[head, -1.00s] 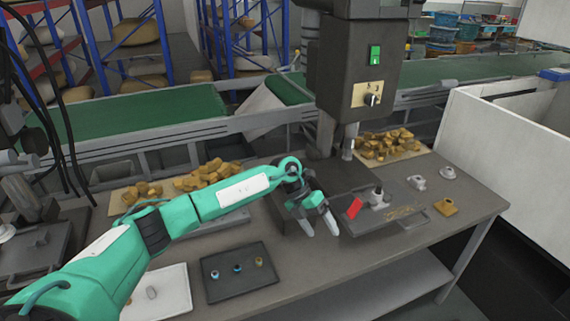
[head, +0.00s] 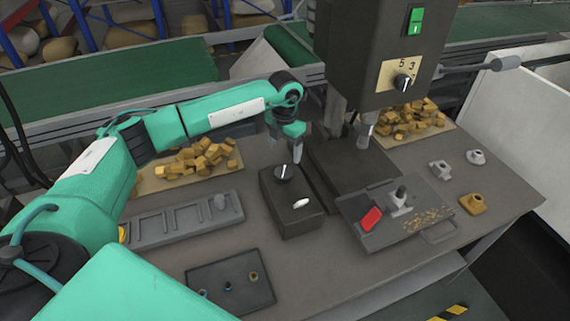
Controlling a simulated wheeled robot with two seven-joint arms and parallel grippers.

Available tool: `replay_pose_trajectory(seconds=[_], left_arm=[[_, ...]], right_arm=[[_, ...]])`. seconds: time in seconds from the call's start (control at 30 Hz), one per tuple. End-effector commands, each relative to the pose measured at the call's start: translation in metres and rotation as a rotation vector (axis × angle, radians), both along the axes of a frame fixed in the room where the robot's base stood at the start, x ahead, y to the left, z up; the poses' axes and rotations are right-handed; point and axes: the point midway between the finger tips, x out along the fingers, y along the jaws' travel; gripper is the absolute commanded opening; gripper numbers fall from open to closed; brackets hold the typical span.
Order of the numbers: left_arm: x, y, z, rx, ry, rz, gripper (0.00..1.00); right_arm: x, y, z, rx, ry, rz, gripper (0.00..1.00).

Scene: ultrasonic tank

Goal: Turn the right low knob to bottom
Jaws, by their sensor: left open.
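A black control box (head: 290,222) stands on the bench in the middle. A round dark knob (head: 284,172) with a white pointer mark is on its top, towards the back. A white oval knob or button (head: 301,204) is lower on it, near the front. Another black knob (head: 403,83) with a light pointer is on the drill press's tan plate, marked with numbers. My left gripper (head: 286,154) is open and empty, fingers pointing down, just behind and above the top knob. I see no contact with it. My right gripper is not in view.
The drill press (head: 372,50) rises behind right, its plate holding a red block (head: 371,218) and a grey fitting. A slotted grey rack (head: 165,222) and a black tray (head: 230,284) lie left of the box. Piles of brass pieces (head: 205,157) lie at the back.

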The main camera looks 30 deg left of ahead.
Motion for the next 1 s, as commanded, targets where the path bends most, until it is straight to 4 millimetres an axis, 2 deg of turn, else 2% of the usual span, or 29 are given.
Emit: replay_pose_trajectory(seconds=[0.03, 0.2, 0.4, 0.6, 0.87, 1.0], left_arm=[[-0.002, 0.000, -0.010, 0.001, 0.006, 0.000, 0.75], [-0.001, -0.001, -0.046, -0.002, 0.006, 0.000, 0.75], [-0.001, -0.001, -0.076, -0.002, 0.004, -0.001, 0.75], [0.000, 0.000, -0.089, -0.001, 0.001, 0.000, 0.75], [0.000, 0.000, -0.091, -0.001, 0.000, -0.001, 0.75], [0.000, 0.000, -0.090, -0.001, 0.000, -0.001, 0.48]], right_arm=[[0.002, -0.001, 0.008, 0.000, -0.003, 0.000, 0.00], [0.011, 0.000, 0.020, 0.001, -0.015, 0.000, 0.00], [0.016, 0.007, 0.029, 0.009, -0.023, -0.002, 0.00], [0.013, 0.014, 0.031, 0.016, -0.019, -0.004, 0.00], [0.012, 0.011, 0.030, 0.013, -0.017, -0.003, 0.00], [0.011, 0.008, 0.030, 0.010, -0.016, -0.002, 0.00]])
